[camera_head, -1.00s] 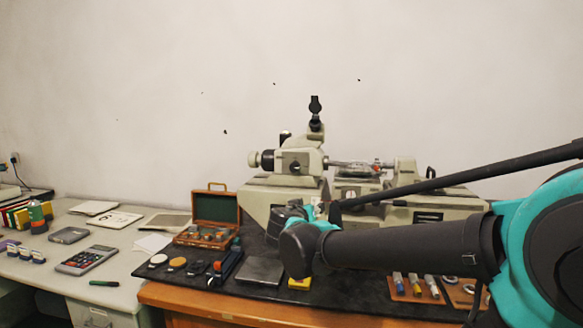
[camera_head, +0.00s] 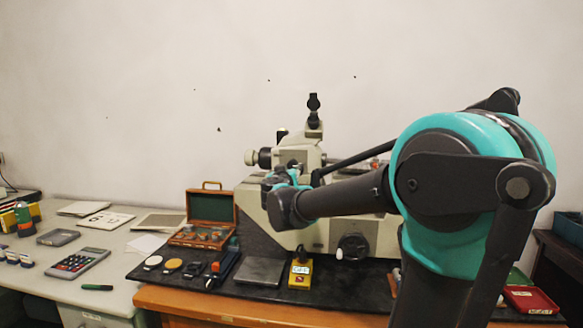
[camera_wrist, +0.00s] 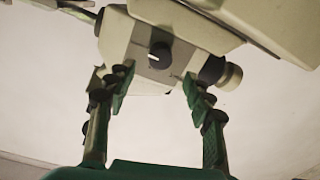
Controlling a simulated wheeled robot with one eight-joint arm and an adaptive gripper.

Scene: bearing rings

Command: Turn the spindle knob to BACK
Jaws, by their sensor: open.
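In the wrist view, a round black knob (camera_wrist: 160,55) with a pale pointer mark sits on the beige head of the machine (camera_wrist: 133,48), just beyond my fingertips. My gripper (camera_wrist: 157,82) is open, its green and black fingers spread to either side below the knob, with nothing between them. The knob looks apart from both fingers. I cannot read any position labels beside it. In the head view, my gripper (camera_head: 276,180) is in front of the machine's head (camera_head: 300,149), and my arm largely hides the knob.
A ribbed end knob (camera_wrist: 229,76) juts out beside the right finger. A black dial with a white handle (camera_head: 352,247) is on the machine's base. An open wooden case (camera_head: 210,207), a metal plate (camera_head: 260,271) and a yellow device (camera_head: 300,272) sit on the black mat.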

